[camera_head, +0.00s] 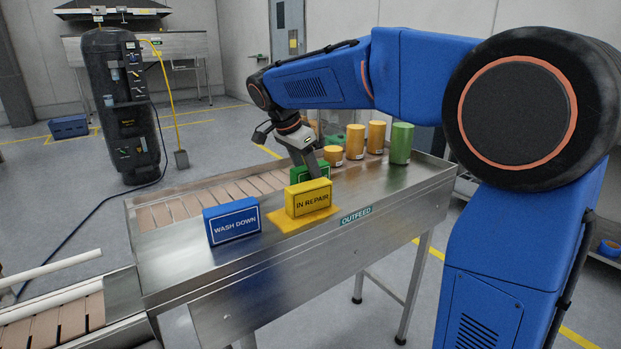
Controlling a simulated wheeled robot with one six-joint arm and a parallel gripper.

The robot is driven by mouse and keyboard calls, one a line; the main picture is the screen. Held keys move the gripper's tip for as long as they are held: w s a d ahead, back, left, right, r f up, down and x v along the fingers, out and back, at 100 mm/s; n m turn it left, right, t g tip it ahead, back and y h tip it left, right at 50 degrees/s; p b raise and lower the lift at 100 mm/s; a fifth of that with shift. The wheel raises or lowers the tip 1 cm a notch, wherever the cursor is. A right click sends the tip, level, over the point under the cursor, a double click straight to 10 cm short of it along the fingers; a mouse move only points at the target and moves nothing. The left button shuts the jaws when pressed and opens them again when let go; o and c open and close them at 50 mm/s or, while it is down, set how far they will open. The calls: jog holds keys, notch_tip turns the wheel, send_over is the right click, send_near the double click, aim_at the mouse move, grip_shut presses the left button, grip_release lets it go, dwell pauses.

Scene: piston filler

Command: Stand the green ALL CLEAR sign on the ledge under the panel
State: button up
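A green block-shaped sign (324,171) stands on the steel outfeed table, mostly hidden behind the yellow IN REPAIR sign (309,199). Its lettering cannot be read. My gripper (311,169) points down at the green sign from above and behind. Its fingertips overlap the sign in the picture, and I cannot tell whether they are around it, touching it or shut. I cannot make out a ledge under a panel in this view.
The yellow sign stands on a yellow mat (279,223). A blue WASH DOWN sign (232,222) stands to its left. Orange cylinders (355,141) and a green cylinder (401,144) stand at the table's (180,262) right end. The table's front left is clear.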

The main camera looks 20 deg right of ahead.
jog(key=shift+o, duration=0.4)
jog(key=v, duration=1)
jog(key=shift+a+r, duration=0.1)
jog(key=shift+r, duration=0.1)
jog(key=shift+a, duration=0.1)
jog(key=s+a+f+h, duration=0.2)
jog(key=a+f+h, duration=0.1)
jog(key=a+h, duration=0.2)
jog(key=t+h, duration=0.3)
jog(key=h, duration=0.1)
send_near(305, 166)
jog(key=x, duration=0.6)
jog(key=shift+s+x, duration=0.2)
jog(key=shift+x, duration=1.1)
jog(key=shift+s+x, duration=0.2)
jog(key=shift+x, duration=1.1)
jog(key=shift+d, duration=0.15)
jog(key=c, duration=1.3)
jog(key=shift+o, duration=0.2)
jog(key=shift+r, duration=0.1)
